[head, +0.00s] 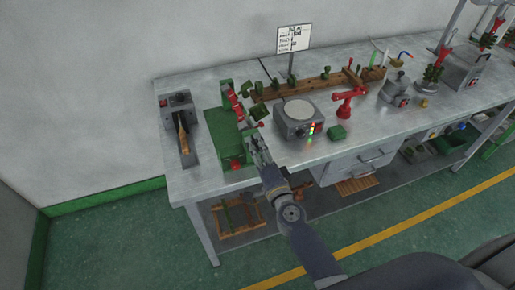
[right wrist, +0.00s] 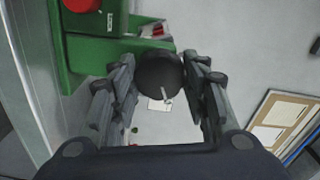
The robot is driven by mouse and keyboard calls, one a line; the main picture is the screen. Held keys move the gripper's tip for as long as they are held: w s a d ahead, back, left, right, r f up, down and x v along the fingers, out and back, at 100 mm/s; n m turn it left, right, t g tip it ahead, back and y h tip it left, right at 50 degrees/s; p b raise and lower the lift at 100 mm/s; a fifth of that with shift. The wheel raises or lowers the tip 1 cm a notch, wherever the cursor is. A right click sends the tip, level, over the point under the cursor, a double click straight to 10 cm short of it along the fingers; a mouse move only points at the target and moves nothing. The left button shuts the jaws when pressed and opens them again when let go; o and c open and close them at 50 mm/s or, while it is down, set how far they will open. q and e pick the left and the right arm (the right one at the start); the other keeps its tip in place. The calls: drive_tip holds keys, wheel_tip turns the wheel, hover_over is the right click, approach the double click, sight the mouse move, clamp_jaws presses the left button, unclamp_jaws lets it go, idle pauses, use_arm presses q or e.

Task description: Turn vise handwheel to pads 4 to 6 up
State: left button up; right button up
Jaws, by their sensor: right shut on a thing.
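The green vise (head: 226,140) stands on the bench at left, with a red part (head: 236,163) low on its front end. Red and green pieces (head: 234,102) line its far right side; their numbers are too small to read. My right gripper (head: 260,152) is at the vise's near right side. In the right wrist view, its fingers (right wrist: 160,85) are shut on a dark round handwheel (right wrist: 158,70) beside the green vise body (right wrist: 130,52). A small light peg shows below the wheel. The wheel's far side is hidden. My left gripper is not in view.
A dark grey device (head: 180,125) is at left. A red stand (head: 348,102) is farther right. The bench's front edge runs below my gripper.

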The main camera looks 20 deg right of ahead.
drive_tip(key=shift+m, duration=5.1)
drive_tip(key=shift+m+b, duration=0.3)
drive_tip(key=shift+m, duration=2.1)
drive_tip(key=shift+f+m, duration=0.1)
drive_tip(key=shift+m, duration=2.3)
drive_tip(key=o, duration=1)
drive_tip(key=shift+o, duration=0.2)
